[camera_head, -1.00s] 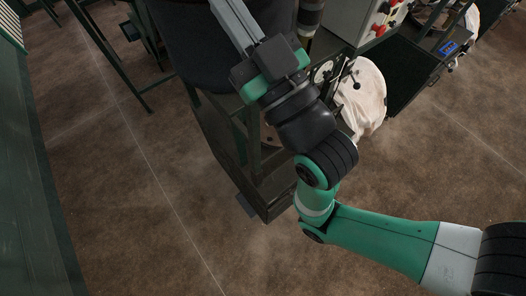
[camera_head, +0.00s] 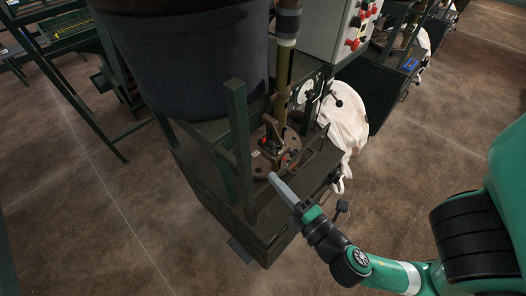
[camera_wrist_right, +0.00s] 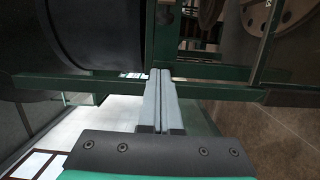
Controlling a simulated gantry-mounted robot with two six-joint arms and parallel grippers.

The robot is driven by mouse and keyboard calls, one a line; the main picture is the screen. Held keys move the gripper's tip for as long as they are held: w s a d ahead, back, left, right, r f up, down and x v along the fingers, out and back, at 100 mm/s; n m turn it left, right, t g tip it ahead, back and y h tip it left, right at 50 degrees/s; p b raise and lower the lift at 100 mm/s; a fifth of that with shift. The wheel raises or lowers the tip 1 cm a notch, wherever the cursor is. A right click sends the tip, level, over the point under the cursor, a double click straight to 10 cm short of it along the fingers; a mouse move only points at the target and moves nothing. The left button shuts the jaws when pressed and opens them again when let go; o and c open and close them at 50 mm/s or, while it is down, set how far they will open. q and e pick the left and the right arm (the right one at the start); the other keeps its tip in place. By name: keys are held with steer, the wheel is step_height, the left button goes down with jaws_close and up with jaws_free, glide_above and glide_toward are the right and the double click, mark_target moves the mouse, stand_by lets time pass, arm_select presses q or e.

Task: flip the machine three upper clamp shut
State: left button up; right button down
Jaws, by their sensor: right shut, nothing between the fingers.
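The nearest machine (camera_head: 215,180) is a dark green frame with a round brown flanged plate (camera_head: 262,165) and small clamp parts (camera_head: 290,155) on it. A lever with a dark knob (camera_head: 337,101) sits by a white gauge at its side. I cannot tell which part is the upper clamp. My right gripper (camera_head: 273,178) is shut and empty, its grey fingers pointing up-left at the near edge of the plate; contact is unclear. In the right wrist view the shut fingers (camera_wrist_right: 160,74) lie before a green crossbar (camera_wrist_right: 90,83).
A large dark drum (camera_head: 190,55) stands behind the plate. A green upright post (camera_head: 240,145) rises close left of my gripper. A white bag (camera_head: 345,125) hangs at the right, below a grey control box (camera_head: 335,30). The floor in front is clear.

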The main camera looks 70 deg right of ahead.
steer(key=shift+s+f, duration=0.15)
steer(key=shift+s, duration=0.05)
steer(key=w+d+p, duration=0.4)
steer(key=w+d, duration=0.1)
steer(key=d, duration=0.3)
stand_by(0.5)
steer(key=shift+w, duration=0.2)
